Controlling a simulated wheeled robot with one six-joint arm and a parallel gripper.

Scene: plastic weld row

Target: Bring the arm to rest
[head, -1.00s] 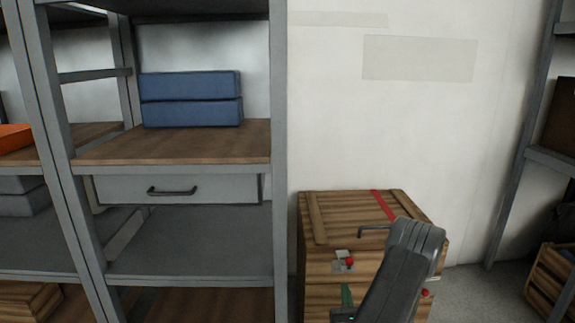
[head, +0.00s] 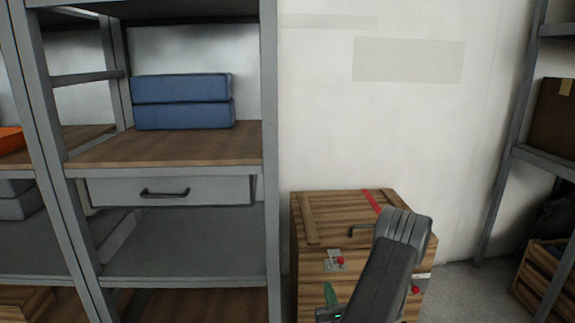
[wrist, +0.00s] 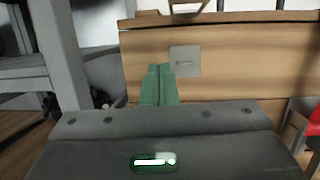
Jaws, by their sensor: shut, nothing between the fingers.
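My gripper shows in the wrist view as two green fingers (wrist: 158,86) pressed together, with nothing between them. They point at a wooden crate face with a grey plate. In the head view the green fingertips (head: 330,293) show small at the lower middle, in front of the wooden crate (head: 312,275). My dark grey arm is folded and hides part of the crate's right side. I cannot tell how far the fingertips are from the crate.
A grey shelf unit (head: 271,150) stands left, with two stacked blue boxes (head: 182,102) and a shut drawer (head: 215,191). Another rack (head: 505,150) stands right, with a slatted crate (head: 545,275) at its foot. Grey floor between the wooden crate and right rack looks clear.

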